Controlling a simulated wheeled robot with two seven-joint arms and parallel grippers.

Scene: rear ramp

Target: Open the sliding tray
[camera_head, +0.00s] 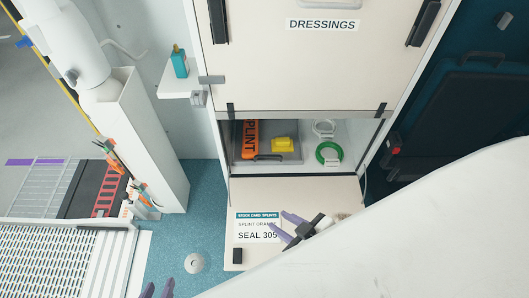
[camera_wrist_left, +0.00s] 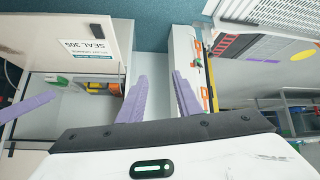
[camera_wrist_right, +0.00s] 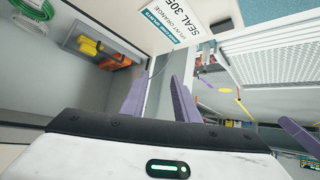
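The sliding tray (camera_head: 285,158) is a grey tray inside the open lower compartment. It holds an orange splint pack (camera_head: 250,138) and a yellow item (camera_head: 283,144), with a dark handle (camera_head: 268,157) at its front. The tray also shows in the right wrist view (camera_wrist_right: 101,27). My right gripper (camera_head: 281,222) is open and empty over the folded-down flap, in front of the tray and apart from it. My left gripper (camera_head: 159,290) is at the bottom edge of the head view, left of the flap; the left wrist view shows its fingers apart and empty.
The flap (camera_head: 235,257) lies folded down with a SEAL 305 label. Green (camera_head: 329,159) and white (camera_head: 324,127) rings sit right of the tray. A DRESSINGS panel (camera_head: 300,70) is above. A white post (camera_head: 140,140) stands left; blue floor (camera_head: 200,225) lies between.

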